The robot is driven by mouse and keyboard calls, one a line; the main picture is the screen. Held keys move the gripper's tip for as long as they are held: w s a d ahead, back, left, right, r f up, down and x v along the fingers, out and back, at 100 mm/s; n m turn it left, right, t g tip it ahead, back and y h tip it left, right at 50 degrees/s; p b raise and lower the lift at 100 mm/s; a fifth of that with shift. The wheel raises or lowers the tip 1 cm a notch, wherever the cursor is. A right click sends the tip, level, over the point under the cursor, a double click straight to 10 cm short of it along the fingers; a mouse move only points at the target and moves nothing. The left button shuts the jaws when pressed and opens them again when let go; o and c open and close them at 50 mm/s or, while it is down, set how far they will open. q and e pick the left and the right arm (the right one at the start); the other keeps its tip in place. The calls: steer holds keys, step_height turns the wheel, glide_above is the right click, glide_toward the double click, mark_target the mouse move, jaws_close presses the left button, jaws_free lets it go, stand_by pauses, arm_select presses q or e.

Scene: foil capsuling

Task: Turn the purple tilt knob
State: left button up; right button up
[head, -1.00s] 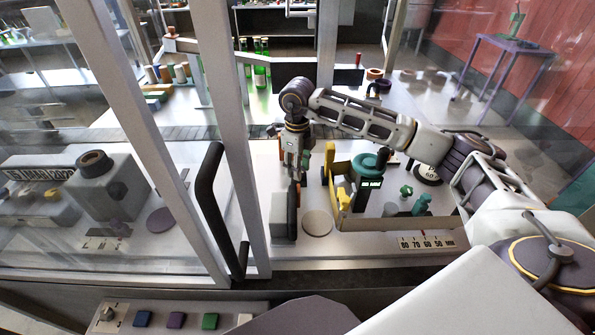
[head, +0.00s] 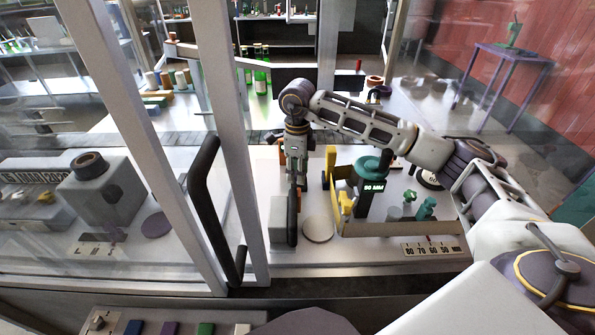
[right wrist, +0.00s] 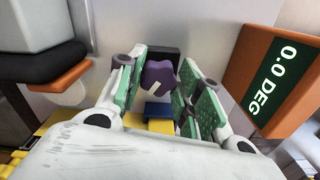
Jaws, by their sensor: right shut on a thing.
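The purple tilt knob (right wrist: 160,75) shows in the right wrist view, with a pale mark on its face. My right gripper (right wrist: 161,82) has its green-padded fingers on either side of the knob and is shut on it. An orange-framed display (right wrist: 270,75) beside the gripper reads 0.0 DEG. My left gripper is not in view.
A black door handle (head: 202,205) and grey frame posts stand left of my right arm. A scale plate (head: 430,249) lies in front.

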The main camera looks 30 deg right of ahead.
steer(key=o, duration=1)
steer(key=shift+o, duration=0.2)
steer(key=shift+r, duration=0.15)
step_height(320, 180, up, 12)
steer(key=shift+f, duration=0.2)
stand_by(0.4)
